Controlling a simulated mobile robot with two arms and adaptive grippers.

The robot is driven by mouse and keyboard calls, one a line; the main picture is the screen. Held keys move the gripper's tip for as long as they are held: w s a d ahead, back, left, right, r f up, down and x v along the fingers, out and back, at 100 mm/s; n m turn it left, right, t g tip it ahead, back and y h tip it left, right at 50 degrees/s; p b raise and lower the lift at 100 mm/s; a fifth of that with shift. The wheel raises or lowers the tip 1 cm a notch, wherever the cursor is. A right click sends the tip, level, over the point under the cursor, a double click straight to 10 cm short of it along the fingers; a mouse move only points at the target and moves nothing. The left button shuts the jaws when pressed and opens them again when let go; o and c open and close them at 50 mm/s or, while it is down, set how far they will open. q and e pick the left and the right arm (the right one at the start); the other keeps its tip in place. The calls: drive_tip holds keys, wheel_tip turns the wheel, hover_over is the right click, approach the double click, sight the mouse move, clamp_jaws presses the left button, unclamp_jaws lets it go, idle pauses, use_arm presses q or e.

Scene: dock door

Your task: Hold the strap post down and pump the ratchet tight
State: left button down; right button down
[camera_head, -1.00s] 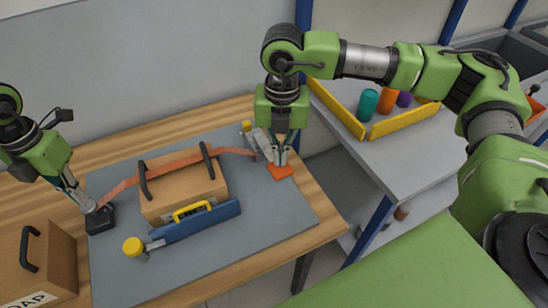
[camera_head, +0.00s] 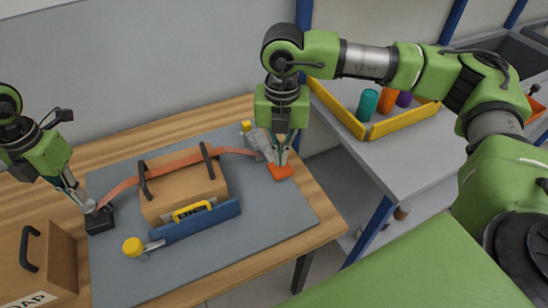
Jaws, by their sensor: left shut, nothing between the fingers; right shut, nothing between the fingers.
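An orange strap (camera_head: 181,163) runs over a brown box (camera_head: 190,195) with dark corner guards on the grey mat. Its left end meets the dark strap post (camera_head: 100,222). Its right end meets the grey ratchet (camera_head: 262,144), which my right gripper partly hides. My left gripper (camera_head: 90,208) is shut with its fingertips at the top of the post; I cannot tell how firmly it presses. My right gripper (camera_head: 281,161) is shut and points down beside the ratchet, just above an orange piece (camera_head: 281,171) on the mat. Contact there is unclear.
A blue tool with a yellow handle (camera_head: 195,220) and a yellow-capped item (camera_head: 134,246) lie in front of the box. Another brown box (camera_head: 40,262) stands at front left. A yellow-edged tray (camera_head: 392,125) with coloured cylinders is on the right bench. The mat's front right is clear.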

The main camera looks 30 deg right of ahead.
sight(87, 206)
use_arm(q)
drive_tip(key=shift+f, duration=0.1)
drive_tip(key=shift+f, duration=1.95)
use_arm(e)
drive_tip(key=shift+f, duration=0.2)
use_arm(q)
drive_tip(key=shift+s, duration=0.1)
use_arm(e)
drive_tip(key=shift+f, duration=2.25)
drive_tip(key=shift+r, duration=2.65)
drive_tip(key=shift+f, duration=0.1)
